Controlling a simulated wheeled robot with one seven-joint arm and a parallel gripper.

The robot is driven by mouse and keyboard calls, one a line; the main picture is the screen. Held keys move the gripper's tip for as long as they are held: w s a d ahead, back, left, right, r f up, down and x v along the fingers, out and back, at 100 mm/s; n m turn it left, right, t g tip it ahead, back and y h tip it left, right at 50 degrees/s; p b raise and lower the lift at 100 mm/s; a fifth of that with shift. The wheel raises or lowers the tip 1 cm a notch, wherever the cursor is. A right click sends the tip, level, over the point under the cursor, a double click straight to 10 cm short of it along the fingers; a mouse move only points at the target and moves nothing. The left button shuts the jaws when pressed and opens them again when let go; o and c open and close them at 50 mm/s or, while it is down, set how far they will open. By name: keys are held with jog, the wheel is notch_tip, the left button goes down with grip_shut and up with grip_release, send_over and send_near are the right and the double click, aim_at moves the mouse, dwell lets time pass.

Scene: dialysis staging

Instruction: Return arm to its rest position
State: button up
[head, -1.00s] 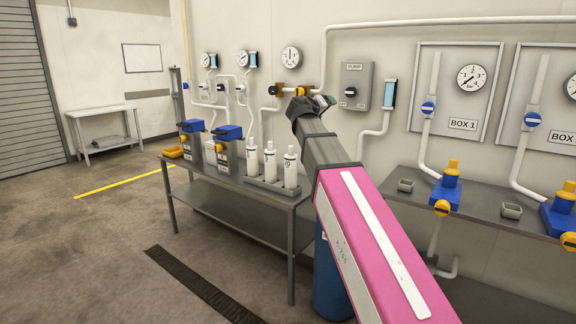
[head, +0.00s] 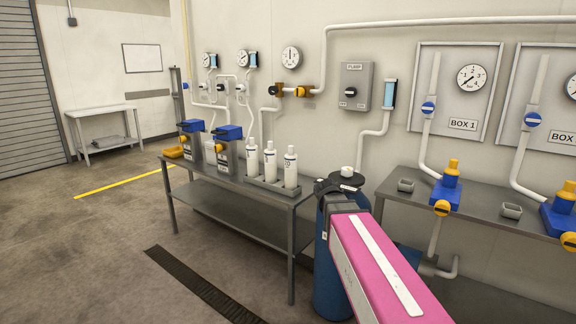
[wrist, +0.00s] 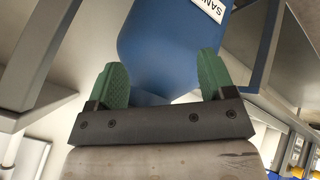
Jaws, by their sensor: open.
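My gripper (wrist: 162,88) shows in the wrist view with its two green fingertips wide apart and nothing between them. A blue tank (wrist: 165,45) with part of a white label stands beyond the fingers in that view. In the head view my pink arm reaches up from the lower right, and its far end covers part of the blue tank (head: 325,270). The gripper itself is hidden in the head view.
A grey bench (head: 235,190) to the left holds white bottles (head: 270,163) in a rack and blue-topped units (head: 228,145). A shelf (head: 480,200) at right carries blue and yellow valves (head: 447,187). The floor (head: 110,240) at left is clear.

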jog(key=s+f+m+g+y, duration=0.1)
jog(key=s+f+g+y, duration=0.4)
jog(key=s+f, duration=1.2)
jog(key=shift+s+a+f, duration=0.25)
jog(key=shift+a+f, duration=0.2)
jog(key=shift+f, duration=0.1)
dwell(0.5)
